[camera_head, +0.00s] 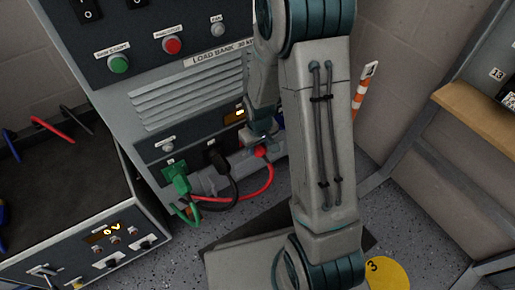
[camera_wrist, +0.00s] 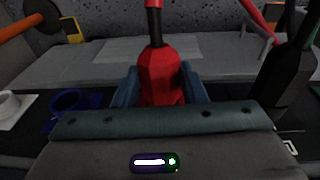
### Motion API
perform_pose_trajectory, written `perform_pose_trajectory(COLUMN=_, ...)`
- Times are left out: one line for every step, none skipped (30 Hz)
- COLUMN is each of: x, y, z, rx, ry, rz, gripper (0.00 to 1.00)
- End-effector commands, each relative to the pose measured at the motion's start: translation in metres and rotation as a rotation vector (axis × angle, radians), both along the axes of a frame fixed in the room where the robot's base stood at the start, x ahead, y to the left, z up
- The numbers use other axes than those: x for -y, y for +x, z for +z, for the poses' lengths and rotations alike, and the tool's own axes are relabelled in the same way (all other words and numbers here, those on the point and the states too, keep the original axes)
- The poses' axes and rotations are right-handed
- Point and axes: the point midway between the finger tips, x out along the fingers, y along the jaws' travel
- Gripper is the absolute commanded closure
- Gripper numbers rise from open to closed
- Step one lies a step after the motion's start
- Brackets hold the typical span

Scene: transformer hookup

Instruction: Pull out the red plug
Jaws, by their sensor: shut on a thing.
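The red plug (camera_wrist: 161,78) stands between the two fingers of my gripper (camera_wrist: 160,90) in the wrist view, and the fingers are shut on it. A red cable leaves its top end. In the head view the red plug (camera_head: 261,152) shows small beside my gripper (camera_head: 262,138), at the lower part of the load bank (camera_head: 190,85). My arm hides part of this area. Whether the plug is still seated in its socket cannot be told.
A black plug (camera_head: 217,160) and a green plug (camera_head: 180,184) sit left of the red one. The black plug (camera_wrist: 285,75) is close on the right in the wrist view. A blue ring socket (camera_wrist: 72,103) lies left. A box with a lit display (camera_head: 103,234) stands lower left.

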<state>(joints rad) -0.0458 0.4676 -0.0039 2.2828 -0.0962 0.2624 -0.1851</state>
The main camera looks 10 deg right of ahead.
Motion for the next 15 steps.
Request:
perform_pose_trajectory(x=-0.0002, y=-0.0009, z=-0.0038, rx=0.003, ry=-0.016, rz=0.005, gripper=0.89)
perform_pose_trajectory(x=-0.0006, y=-0.0008, z=-0.0036, rx=0.006, ry=-0.023, rz=0.005, gripper=0.89)
perform_pose_trajectory(x=-0.0005, y=-0.0007, z=-0.0035, rx=0.011, ry=-0.034, rz=0.005, gripper=0.89)
perform_pose_trajectory(x=-0.0005, y=-0.0007, z=-0.0034, rx=0.014, ry=-0.042, rz=0.005, gripper=0.89)
perform_pose_trajectory(x=-0.0005, y=-0.0006, z=-0.0033, rx=0.018, ry=-0.05, rz=0.004, gripper=0.89)
perform_pose_trajectory(x=-0.001, y=-0.0005, z=-0.003, rx=0.023, ry=-0.059, rz=0.004, gripper=0.89)
perform_pose_trajectory(x=-0.0007, y=-0.0006, z=-0.003, rx=0.024, ry=-0.068, rz=0.004, gripper=0.89)
perform_pose_trajectory(x=-0.0008, y=-0.0007, z=-0.0032, rx=0.026, ry=-0.076, rz=0.005, gripper=0.89)
perform_pose_trajectory(x=-0.0009, y=-0.0009, z=-0.0036, rx=0.028, ry=-0.087, rz=0.004, gripper=0.89)
perform_pose_trajectory(x=-0.0005, y=-0.001, z=-0.0037, rx=0.03, ry=-0.095, rz=0.003, gripper=0.89)
perform_pose_trajectory(x=-0.0009, y=-0.0011, z=-0.0039, rx=0.032, ry=-0.103, rz=0.005, gripper=0.89)
perform_pose_trajectory(x=-0.0006, y=-0.0012, z=-0.004, rx=0.035, ry=-0.114, rz=0.004, gripper=0.89)
perform_pose_trajectory(x=-0.0007, y=-0.0013, z=-0.0041, rx=0.037, ry=-0.122, rz=0.004, gripper=0.89)
perform_pose_trajectory(x=-0.0006, y=-0.0014, z=-0.0041, rx=0.04, ry=-0.13, rz=0.005, gripper=0.89)
perform_pose_trajectory(x=-0.0009, y=-0.0015, z=-0.0042, rx=0.043, ry=-0.14, rz=0.003, gripper=0.89)
